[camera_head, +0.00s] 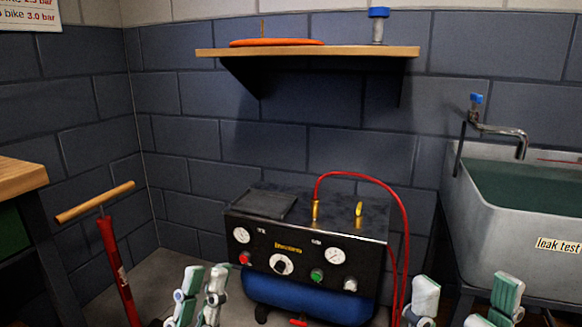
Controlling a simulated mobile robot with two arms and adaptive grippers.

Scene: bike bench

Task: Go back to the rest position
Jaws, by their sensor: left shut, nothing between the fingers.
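My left gripper (203,283) shows at the bottom edge, left of centre. Its two pale green and white fingers are close together with nothing between them. It appears in front of the lower left of the compressor. My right gripper (466,290) shows at the bottom right, below the sink. Its two fingers stand wide apart and I see nothing between them. Both grippers are cut off by the lower picture edge, so my wrists and most of my arms are hidden.
A black compressor (305,233) with gauges, a blue tank and a red hose (375,181) stands by the wall. A red hand pump (112,255) and wooden bench (20,176) are left. A grey sink (500,235) is right. A shelf (350,51) hangs above.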

